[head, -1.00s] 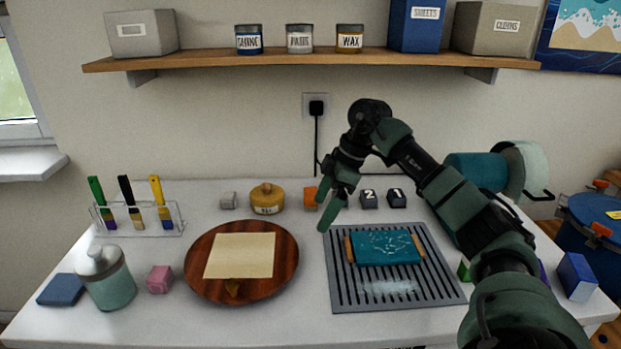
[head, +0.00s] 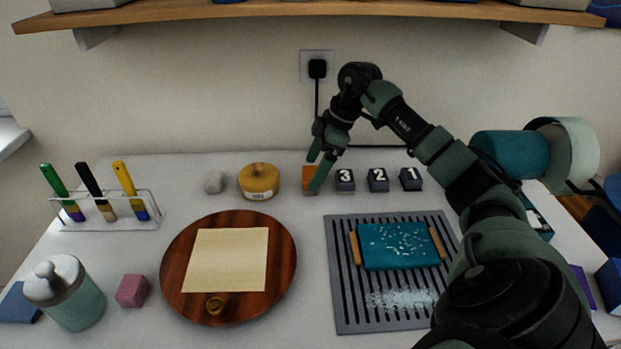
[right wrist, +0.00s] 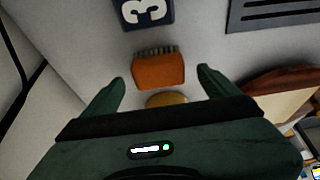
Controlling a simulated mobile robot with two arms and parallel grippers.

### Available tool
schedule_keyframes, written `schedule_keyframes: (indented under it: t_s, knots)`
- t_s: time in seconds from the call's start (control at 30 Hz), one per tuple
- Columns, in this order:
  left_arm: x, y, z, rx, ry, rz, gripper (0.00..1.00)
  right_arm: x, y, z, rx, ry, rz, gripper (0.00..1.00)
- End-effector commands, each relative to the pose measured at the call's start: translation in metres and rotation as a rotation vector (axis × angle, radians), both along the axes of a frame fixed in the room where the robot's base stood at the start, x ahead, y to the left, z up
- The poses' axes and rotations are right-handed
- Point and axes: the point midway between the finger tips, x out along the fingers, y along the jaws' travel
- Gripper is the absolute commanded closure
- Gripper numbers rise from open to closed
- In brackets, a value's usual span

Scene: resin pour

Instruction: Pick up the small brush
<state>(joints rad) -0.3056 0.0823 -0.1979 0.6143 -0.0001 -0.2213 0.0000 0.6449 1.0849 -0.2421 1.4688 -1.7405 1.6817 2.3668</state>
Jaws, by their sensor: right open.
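The small brush (head: 308,180) is an orange block at the back of the table, partly covered by my right gripper in the head view. In the right wrist view the brush (right wrist: 158,72) shows short bristles along its far edge. My right gripper (head: 316,174) is open and pointed down at it. In the wrist view its two fingers (right wrist: 160,82) lie on either side of the brush, with gaps between, and nothing is held. I cannot tell the exact height of the fingertips. My left gripper is not in view.
Block 3 (head: 345,180) stands close right of the brush, with blocks 2 (head: 378,180) and 1 (head: 411,179) beyond. A yellow lidded pot (head: 259,181) is to its left. A round wooden board (head: 178,258) and a grey slotted mat (head: 342,305) lie in front.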

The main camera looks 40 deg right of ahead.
Motion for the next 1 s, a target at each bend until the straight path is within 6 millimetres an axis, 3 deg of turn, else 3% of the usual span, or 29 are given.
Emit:
schedule_keyframes:
  t_s: [0.17,0.4,0.63,1.0]
  knots:
    - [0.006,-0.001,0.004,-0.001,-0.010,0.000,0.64,0.006,0.008,-0.024,0.002,0.002,0.001,0.11]
    - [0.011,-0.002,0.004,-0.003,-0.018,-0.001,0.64,0.007,0.008,-0.027,-0.001,-0.001,0.000,0.11]
    - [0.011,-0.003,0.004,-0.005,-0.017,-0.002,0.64,0.007,0.008,-0.027,0.000,0.000,0.000,0.75]
    - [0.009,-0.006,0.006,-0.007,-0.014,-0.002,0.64,0.006,0.005,-0.025,0.000,0.000,0.000,0.78]
